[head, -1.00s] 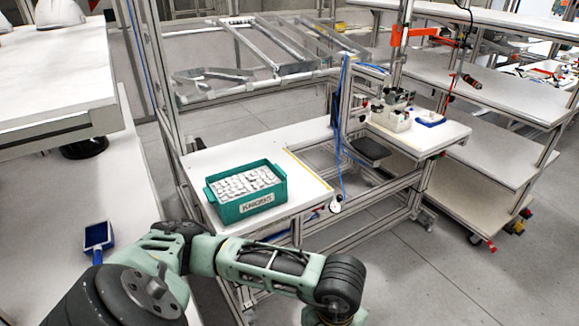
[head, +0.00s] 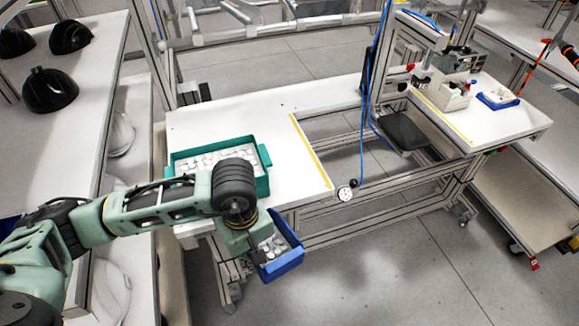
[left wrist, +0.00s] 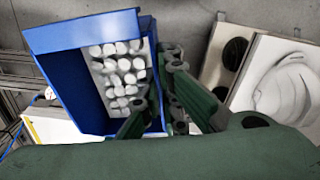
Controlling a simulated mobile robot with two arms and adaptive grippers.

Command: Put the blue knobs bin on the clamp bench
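The blue knobs bin (head: 285,265), filled with white knobs, hangs off the bench's front edge above the floor. My left gripper (head: 256,250) is shut on its left side wall, partly hidden by my wrist. In the left wrist view the bin (left wrist: 90,38) shows its open top and knobs, with the left gripper's fingers (left wrist: 156,92) at its wall. A white bench top (head: 225,115) lies behind the bin. To its right, a white work surface (head: 515,125) carries a clamp-like fixture (head: 445,85); I cannot tell which is the clamp bench. My right gripper is out of view.
A green bin of white parts (head: 262,185) stands on the bench's front left, close behind my forearm. The bench top is clear behind it. A small blue tray (head: 497,99) sits by the fixture. Black helmet shells (head: 50,90) lie on the left table.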

